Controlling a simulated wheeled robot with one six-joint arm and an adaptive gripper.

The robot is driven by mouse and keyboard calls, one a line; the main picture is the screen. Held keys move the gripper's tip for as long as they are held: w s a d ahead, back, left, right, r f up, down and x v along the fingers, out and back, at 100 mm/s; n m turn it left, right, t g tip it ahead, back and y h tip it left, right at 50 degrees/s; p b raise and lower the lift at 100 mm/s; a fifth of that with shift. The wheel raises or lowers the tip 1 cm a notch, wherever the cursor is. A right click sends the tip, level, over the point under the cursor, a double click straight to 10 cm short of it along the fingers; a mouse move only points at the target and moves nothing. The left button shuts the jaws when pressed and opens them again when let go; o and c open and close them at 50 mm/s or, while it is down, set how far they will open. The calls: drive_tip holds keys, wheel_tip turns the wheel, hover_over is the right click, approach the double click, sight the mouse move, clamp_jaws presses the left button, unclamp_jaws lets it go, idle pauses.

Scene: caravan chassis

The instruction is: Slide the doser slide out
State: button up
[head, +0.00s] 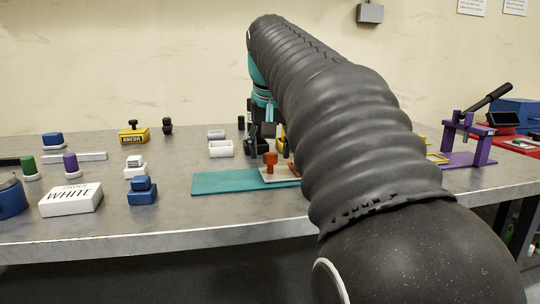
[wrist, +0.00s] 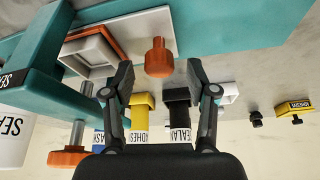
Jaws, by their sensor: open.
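The doser slide is a pale plate (wrist: 138,24) with an upright orange knob (wrist: 158,60); in the head view the plate (head: 280,179) and knob (head: 270,160) show left of my arm. It lies over a teal base (wrist: 245,22). My gripper (wrist: 158,76) is open, with one finger on each side of the knob in the wrist view. I cannot tell whether either finger touches it. A square white-and-orange frame (wrist: 88,52) sits at the plate's other end. In the head view my arm hides much of the doser and gripper.
A teal doser body (wrist: 40,50) and a second orange knob on a rod (wrist: 68,158) stand left in the wrist view. Yellow (wrist: 140,112) and black (wrist: 178,112) labelled containers stand beyond the fingers. The teal base's left end (head: 225,181) is bare.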

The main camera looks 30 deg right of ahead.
drive_tip(key=shift+w+d+f, duration=0.1)
drive_tip(key=shift+w+f, duration=0.05)
drive_tip(key=shift+f, duration=0.4)
clamp_jaws()
